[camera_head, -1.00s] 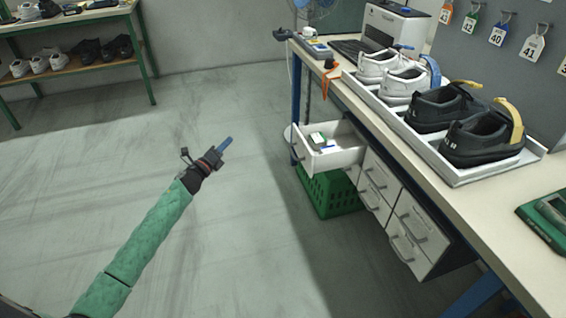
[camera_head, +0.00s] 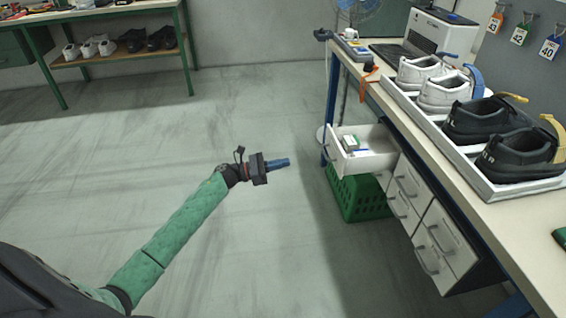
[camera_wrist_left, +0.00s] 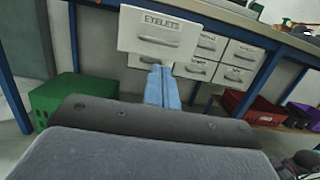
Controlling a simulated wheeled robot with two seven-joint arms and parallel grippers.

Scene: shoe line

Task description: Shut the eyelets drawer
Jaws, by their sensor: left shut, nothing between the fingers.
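The eyelets drawer (camera_head: 368,160) stands pulled out at the far end of the drawer block under the workbench, with small items lying inside. In the left wrist view its white front (camera_wrist_left: 158,33) faces me, labelled EYELETS, with a grey handle below the label. My left gripper (camera_head: 286,162) is shut and empty, its blue fingers pointing right toward the drawer front, a gap away from it. In the left wrist view the shut fingers (camera_wrist_left: 162,84) appear just below the drawer front. My right gripper is in neither current view.
Several shut drawers (camera_head: 436,245) sit beside the open one. A green crate (camera_head: 362,200) stands on the floor beneath it. The workbench (camera_head: 425,135) carries a tray (camera_head: 470,172) of shoes, a keyboard and a printer (camera_head: 432,30). The floor left of the bench is clear.

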